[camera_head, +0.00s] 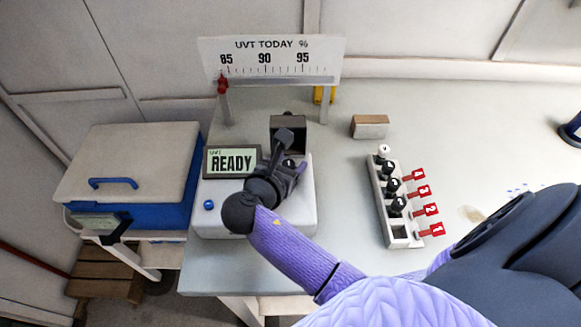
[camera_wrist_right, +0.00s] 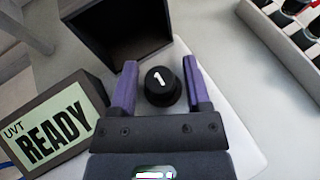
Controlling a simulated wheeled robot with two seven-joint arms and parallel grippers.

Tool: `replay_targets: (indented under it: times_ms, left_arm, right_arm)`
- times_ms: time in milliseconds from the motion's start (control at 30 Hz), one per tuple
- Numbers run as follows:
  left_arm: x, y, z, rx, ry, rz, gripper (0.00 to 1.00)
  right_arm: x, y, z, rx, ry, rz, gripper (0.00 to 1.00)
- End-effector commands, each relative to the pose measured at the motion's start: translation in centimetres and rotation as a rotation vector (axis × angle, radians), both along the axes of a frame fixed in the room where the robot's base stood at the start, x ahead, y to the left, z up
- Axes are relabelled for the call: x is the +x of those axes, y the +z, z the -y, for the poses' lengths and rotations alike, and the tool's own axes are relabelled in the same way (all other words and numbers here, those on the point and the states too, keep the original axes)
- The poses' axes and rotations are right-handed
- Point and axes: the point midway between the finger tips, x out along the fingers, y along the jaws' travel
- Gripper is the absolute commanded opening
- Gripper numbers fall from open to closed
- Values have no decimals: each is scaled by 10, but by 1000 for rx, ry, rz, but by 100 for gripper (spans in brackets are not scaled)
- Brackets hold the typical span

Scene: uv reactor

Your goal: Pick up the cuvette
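The cuvette's black cap (camera_wrist_right: 160,86), marked with a white 1, shows in the right wrist view; its body is hidden below the cap. In the head view the cap (camera_head: 290,163) sits at the reader (camera_head: 255,222), in front of a dark open box (camera_head: 288,133). My right gripper (camera_wrist_right: 161,82) is open, with one purple finger on each side of the cap and a small gap showing on both sides. In the head view my right gripper (camera_head: 292,152) is over the reader. My left gripper is not in view.
The display (camera_head: 233,162) reads READY. A white rack (camera_head: 382,222) with several capped cuvettes and red numbered flags stands to the right; its front slot by flag 1 is empty. A small wooden-topped block (camera_head: 370,127) lies behind it. A blue cooler (camera_head: 128,170) stands left.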

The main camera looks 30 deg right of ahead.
Motion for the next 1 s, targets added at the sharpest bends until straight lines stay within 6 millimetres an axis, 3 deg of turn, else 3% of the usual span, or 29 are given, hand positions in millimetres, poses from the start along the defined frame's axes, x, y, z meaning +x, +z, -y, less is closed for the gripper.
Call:
replay_targets:
  times_ms: [33,267,600,900,1000]
  left_arm:
    - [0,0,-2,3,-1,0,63]
    - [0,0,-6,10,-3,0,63]
    - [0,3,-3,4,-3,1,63]
    - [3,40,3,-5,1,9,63]
    - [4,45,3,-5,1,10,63]
  right_arm:
    - [0,0,0,0,0,0,49]
    - [0,0,0,0,0,0,0]
    - [0,6,0,0,0,1,0]
    - [1,83,0,2,0,5,0]
    - [1,97,0,1,0,3,0]
